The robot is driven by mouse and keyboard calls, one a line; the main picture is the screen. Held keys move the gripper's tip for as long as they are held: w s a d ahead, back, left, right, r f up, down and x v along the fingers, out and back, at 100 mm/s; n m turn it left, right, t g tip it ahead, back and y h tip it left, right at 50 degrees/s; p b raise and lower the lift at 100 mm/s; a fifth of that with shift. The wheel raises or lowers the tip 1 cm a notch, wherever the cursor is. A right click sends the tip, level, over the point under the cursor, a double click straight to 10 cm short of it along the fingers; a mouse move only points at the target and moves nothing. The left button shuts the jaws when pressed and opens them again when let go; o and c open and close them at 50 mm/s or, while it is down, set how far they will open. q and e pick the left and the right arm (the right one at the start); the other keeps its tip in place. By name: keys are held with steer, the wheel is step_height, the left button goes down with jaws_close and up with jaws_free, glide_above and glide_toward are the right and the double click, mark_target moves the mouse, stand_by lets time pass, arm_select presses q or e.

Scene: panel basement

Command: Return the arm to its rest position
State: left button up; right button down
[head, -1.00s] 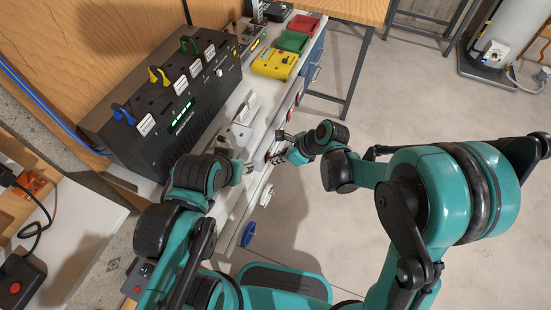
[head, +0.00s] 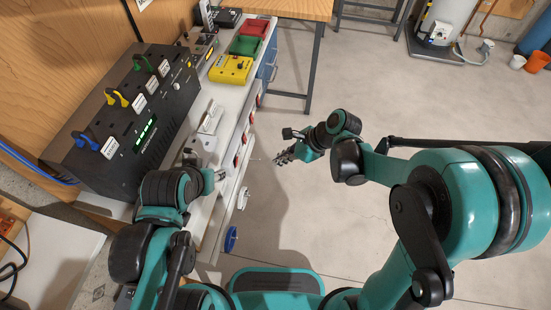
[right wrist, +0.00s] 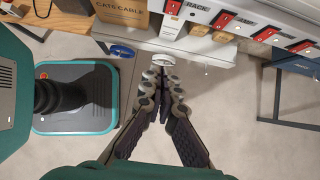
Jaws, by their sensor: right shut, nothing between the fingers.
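My right gripper (head: 282,157) hangs in free space over the floor, a little to the right of the bench edge in the head view. Its fingers come together at the tips with nothing between them; the right wrist view shows the fingertips (right wrist: 166,72) below the bench front. My right arm (head: 430,200) comes in from the right, bent at the elbow.
A black power unit (head: 130,120) with coloured plugs stands on the narrow bench (head: 226,105). Yellow (head: 231,69), green (head: 245,45) and red (head: 255,27) boxes sit farther back. Red switches (right wrist: 223,19) line the bench front. A wooden table (head: 290,8) stands behind; open floor lies to the right.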

stand_by(0.4)
arm_select(q)
steer(key=shift+f+b, duration=0.4)
steer(key=shift+f, duration=0.05)
arm_select(e)
steer(key=s+d+r+n+t+h, duration=0.3)
steer(key=s+d+r+n, duration=0.1)
steer(key=d+n, duration=0.5)
steer(key=s+d+r+n+t+h, duration=0.2)
steer(key=s+d+r+n+h, duration=0.2)
steer(key=n, duration=0.7)
steer(key=s+d, duration=0.2)
steer(key=d, duration=0.2)
steer(key=shift+s+d+r+t, duration=0.2)
steer(key=shift+s+d+t, duration=0.15)
steer(key=shift+d+t, duration=0.05)
arm_select(q)
steer(key=shift+c, duration=0.3)
